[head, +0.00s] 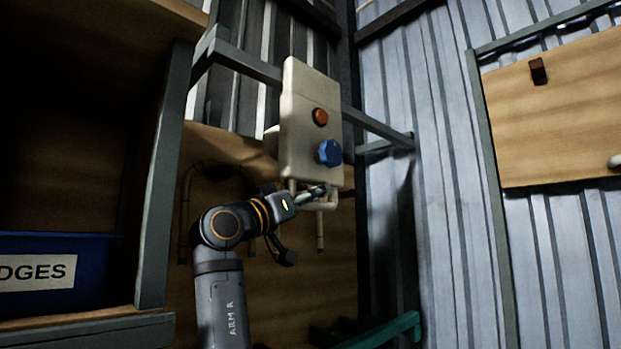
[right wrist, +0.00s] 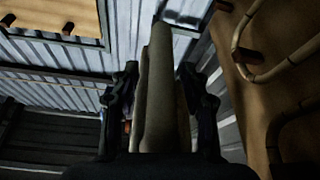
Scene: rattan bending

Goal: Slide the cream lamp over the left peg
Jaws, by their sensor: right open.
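The cream-coloured thing that shows is an upright box (head: 311,130) with a red button, a blue knob and a bent cream tube at its lower end; I cannot tell whether it is the lamp. My right gripper (head: 306,224) is open near its lower end. In the right wrist view, a long cream-grey body (right wrist: 158,95) stands between my open fingers (right wrist: 158,70); contact is unclear. A dark brown peg (head: 538,70) sticks out of a wooden board at the right; I cannot tell if it is the left peg. My left gripper is not seen.
The wooden board (head: 560,120) hangs on the corrugated wall. A cream rounded thing (head: 615,161) is cut off at the right edge. A blue bin (head: 50,250) sits at the lower left. Grey frame rails cross behind the box. Bent rattan (right wrist: 265,75) shows in the wrist view.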

